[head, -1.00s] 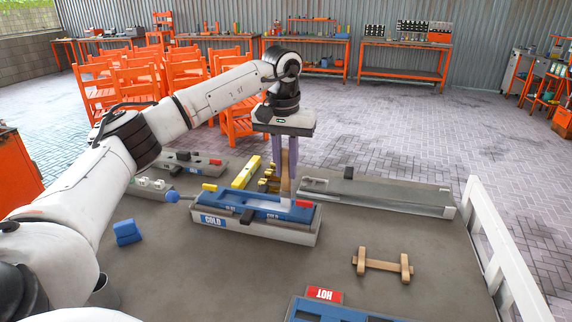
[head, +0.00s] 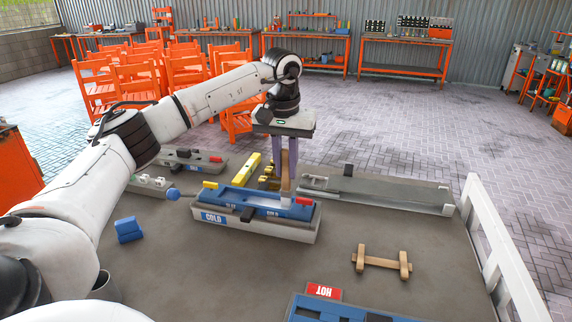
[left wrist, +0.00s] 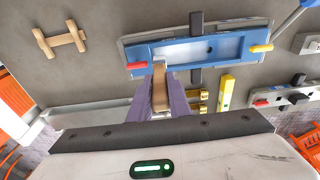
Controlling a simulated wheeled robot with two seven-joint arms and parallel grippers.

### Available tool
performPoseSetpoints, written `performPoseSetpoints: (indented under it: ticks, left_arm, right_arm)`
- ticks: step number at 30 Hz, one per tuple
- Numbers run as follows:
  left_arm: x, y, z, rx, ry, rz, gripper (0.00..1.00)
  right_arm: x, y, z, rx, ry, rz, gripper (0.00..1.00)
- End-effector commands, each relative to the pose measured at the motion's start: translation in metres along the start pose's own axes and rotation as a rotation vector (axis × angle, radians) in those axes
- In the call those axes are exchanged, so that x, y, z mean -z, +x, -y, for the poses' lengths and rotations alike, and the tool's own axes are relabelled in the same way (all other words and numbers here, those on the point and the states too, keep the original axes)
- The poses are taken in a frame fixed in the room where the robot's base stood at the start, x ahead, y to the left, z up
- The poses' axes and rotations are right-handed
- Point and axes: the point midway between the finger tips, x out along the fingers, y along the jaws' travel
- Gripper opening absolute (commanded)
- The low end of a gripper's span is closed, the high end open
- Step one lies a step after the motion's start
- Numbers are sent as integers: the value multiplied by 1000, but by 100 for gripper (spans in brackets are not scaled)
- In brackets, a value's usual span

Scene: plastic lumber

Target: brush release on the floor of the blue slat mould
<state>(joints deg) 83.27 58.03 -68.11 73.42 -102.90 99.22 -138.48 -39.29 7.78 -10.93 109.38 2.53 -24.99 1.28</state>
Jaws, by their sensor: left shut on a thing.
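The blue slat mould (head: 240,206) lies on the bench on a grey block marked COLD. It is a long open trough with a red grip at one end and a yellow one at the other. In the left wrist view the mould (left wrist: 178,52) shows a pale patch on its floor. My left gripper (head: 288,168) points down with purple fingers shut on a wooden-handled brush (head: 285,184). The brush (left wrist: 160,90) reaches the mould's edge near the red grip in the wrist view. Whether its tip touches the mould is unclear. My right gripper is not in view.
A wooden piece (head: 382,263) and a red HOT label (head: 324,291) lie nearer on the bench. A long grey tray (head: 385,194) lies at the back right. A yellow bar (head: 247,169) and brass pieces lie behind the mould. A blue block (head: 128,229) sits at left.

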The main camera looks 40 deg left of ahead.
Motion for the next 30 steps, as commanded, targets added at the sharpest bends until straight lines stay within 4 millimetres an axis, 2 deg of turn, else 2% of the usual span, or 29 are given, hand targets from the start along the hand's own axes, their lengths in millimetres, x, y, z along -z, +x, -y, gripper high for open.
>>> performPoseSetpoints:
  ticks: [16, 30]
  left_arm:
    - [-1, 5, 2, 1, -1, 1, 0]
    - [0, 4, 28, 1, -2, 0, 0]
  right_arm:
    - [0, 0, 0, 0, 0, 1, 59]
    - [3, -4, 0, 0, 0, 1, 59]
